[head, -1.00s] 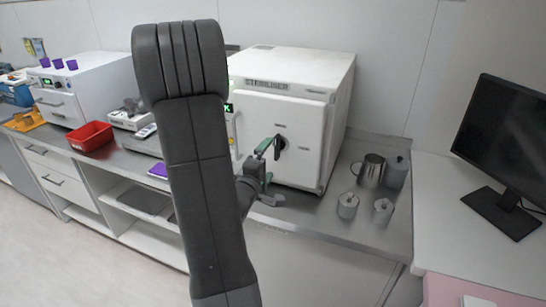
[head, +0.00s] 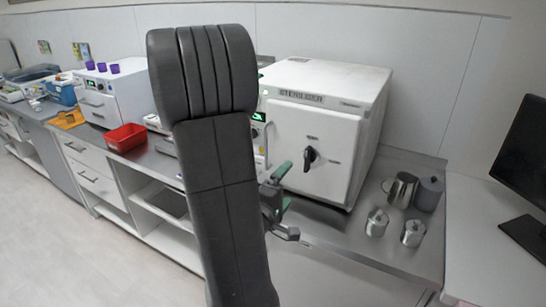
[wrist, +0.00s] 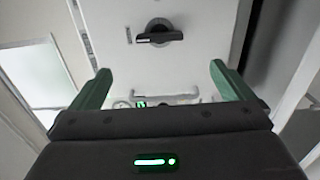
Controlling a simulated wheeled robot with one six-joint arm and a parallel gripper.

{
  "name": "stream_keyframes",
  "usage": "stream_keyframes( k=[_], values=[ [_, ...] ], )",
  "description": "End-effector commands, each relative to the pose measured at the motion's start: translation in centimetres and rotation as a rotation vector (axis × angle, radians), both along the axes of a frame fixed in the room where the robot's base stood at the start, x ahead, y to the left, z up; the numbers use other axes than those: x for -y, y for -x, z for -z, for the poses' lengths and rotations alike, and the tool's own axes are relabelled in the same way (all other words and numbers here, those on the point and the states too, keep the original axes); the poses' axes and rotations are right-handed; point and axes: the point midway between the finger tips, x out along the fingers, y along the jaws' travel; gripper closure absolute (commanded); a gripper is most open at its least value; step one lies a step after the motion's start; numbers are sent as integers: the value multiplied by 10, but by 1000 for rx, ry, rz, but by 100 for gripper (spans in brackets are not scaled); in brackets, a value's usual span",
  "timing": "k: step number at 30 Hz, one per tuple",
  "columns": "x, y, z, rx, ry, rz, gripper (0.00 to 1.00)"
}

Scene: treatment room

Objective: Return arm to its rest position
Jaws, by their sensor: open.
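My gripper (head: 284,186) is partly hidden behind my arm in the head view, just in front of the steriliser's left front. In the wrist view its two green fingers (wrist: 155,88) stand wide apart with nothing between them. The white steriliser (head: 345,130) stands on the steel counter with its door closed. Its black door knob (head: 310,157) is right of my gripper and clear of it; it also shows ahead of the fingers in the wrist view (wrist: 158,35).
Steel canisters (head: 377,222) and a steel jug (head: 402,189) stand right of the steriliser. A red tray (head: 126,137) lies on the counter at left. A black monitor (head: 525,155) is at far right. The floor (head: 60,240) at left is clear.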

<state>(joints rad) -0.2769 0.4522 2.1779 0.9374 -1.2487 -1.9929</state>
Motion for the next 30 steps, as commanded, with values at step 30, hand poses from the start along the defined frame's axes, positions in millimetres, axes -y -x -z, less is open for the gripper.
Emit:
stream_keyframes(
  k=[30],
  values=[
    [76, -112, -1, 1, 0, 1, 0]
  ],
)
